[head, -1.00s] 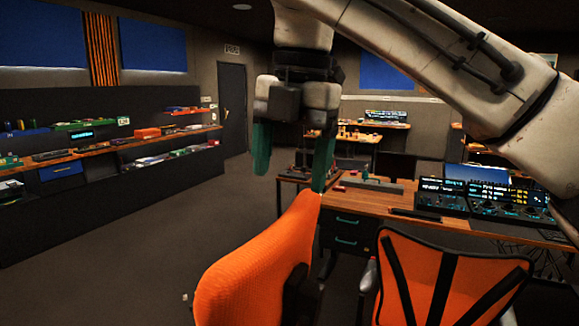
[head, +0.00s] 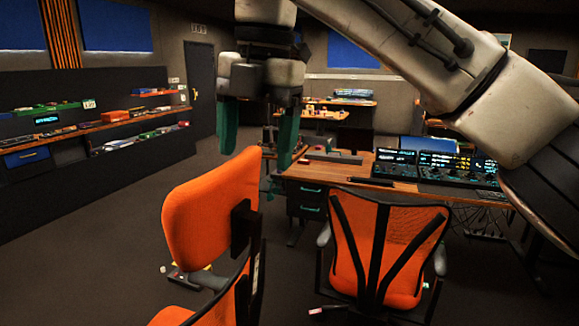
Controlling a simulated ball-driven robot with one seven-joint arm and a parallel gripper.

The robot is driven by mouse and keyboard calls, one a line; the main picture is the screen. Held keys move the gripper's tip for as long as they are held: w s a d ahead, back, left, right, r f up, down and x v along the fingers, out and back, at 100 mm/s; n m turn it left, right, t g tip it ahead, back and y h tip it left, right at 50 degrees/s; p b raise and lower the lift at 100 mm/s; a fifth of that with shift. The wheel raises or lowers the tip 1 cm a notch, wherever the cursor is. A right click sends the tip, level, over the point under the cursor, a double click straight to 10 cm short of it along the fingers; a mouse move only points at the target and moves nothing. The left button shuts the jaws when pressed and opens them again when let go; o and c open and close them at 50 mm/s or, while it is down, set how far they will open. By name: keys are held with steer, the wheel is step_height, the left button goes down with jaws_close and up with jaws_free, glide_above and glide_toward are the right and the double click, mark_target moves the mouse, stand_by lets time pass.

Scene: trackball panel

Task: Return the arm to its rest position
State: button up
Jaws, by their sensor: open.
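My gripper (head: 257,138) hangs from my arm in the upper middle of the head view, with its two teal fingers pointing down. The fingers are apart with nothing between them. My arm reaches in from the right edge and bends down at the top. The gripper appears in front of the left end of the wooden desk (head: 350,176) and above the orange chair back (head: 205,205). I see no contact between the fingers and either one. The trackball panel cannot be made out for certain among the consoles (head: 440,165) on the desk.
Wall shelves (head: 100,125) with boxes line the left. The dark floor (head: 90,230) at the left is open. A door (head: 200,88) is at the back.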

step_height(320, 180, down, 22)
steer(key=w+a+m+y, duration=0.1)
steer(key=w+m+y, duration=0.1)
steer(key=m+y, duration=0.35)
steer(key=s+d+f+m+t, duration=0.1)
steer(key=s+d+f+m, duration=0.25)
steer(key=f+m, duration=0.4)
steer(key=s+d+f+m, duration=0.2)
steer(key=d+f+m, duration=0.25)
steer(key=f, duration=0.55)
steer(key=s+d+f+m+t+h, duration=0.1)
steer(key=s+d+f+m+h, duration=0.1)
steer(key=s+d+f+m, duration=0.6)
steer(key=s+d+f+m+h, duration=0.2)
steer(key=s+d+f+m, duration=0.1)
steer(key=s+d, duration=0.5)
steer(key=s+d+f+m+g+h, duration=0.1)
steer(key=s+d+f+m+h, duration=0.2)
steer(key=s, duration=1.1)
steer(key=d+f+m, duration=0.1)
steer(key=d+f, duration=0.2)
steer(key=d, duration=0.2)
steer(key=shift+d+g, duration=0.3)
steer(key=shift+f, duration=0.1)
